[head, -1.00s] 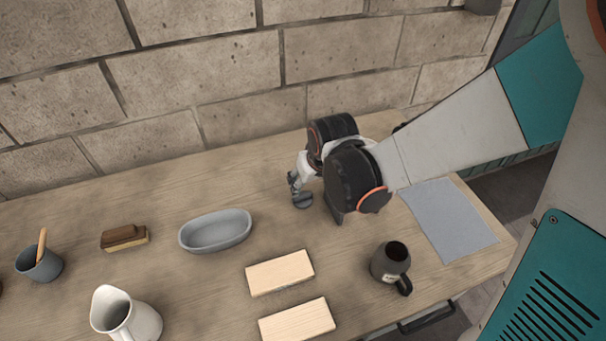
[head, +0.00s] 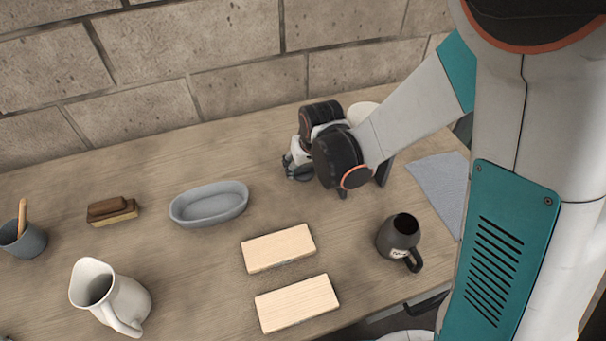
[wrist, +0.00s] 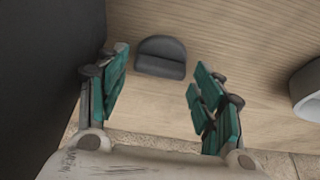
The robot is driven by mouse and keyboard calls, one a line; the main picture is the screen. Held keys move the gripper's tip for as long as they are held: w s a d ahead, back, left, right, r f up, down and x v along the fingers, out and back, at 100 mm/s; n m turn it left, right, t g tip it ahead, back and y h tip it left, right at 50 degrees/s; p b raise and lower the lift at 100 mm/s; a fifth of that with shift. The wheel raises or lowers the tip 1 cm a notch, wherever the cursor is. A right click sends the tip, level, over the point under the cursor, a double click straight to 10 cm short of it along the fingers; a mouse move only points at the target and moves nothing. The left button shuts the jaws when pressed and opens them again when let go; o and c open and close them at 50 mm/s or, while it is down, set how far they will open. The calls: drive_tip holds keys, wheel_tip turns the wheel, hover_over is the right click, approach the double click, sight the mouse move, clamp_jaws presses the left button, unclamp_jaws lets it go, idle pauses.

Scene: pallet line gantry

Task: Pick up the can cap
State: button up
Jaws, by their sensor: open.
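The can cap (wrist: 161,57) is a small dark grey piece with a rounded edge, lying on the wooden table. In the wrist view it sits just beyond and between the tips of my gripper (wrist: 160,82), whose teal fingers are spread with nothing between them. In the head view my gripper (head: 291,163) is low over the back of the table. A dark shape there (head: 300,175) looks like the cap, partly hidden by the gripper and hard to separate from it.
A grey oval bowl (head: 208,204) stands left of the gripper. Two pale wooden blocks (head: 278,248) (head: 296,303) lie in front, with a dark mug (head: 398,238) to their right. A white pitcher (head: 118,300), a brush (head: 112,212) and a grey cup (head: 22,240) stand left. A grey cloth (head: 440,185) lies right.

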drive_tip(key=shift+x, duration=0.85)
drive_tip(key=shift+r, duration=0.1)
drive_tip(key=c, duration=0.5)
drive_tip(key=shift+c, duration=0.2)
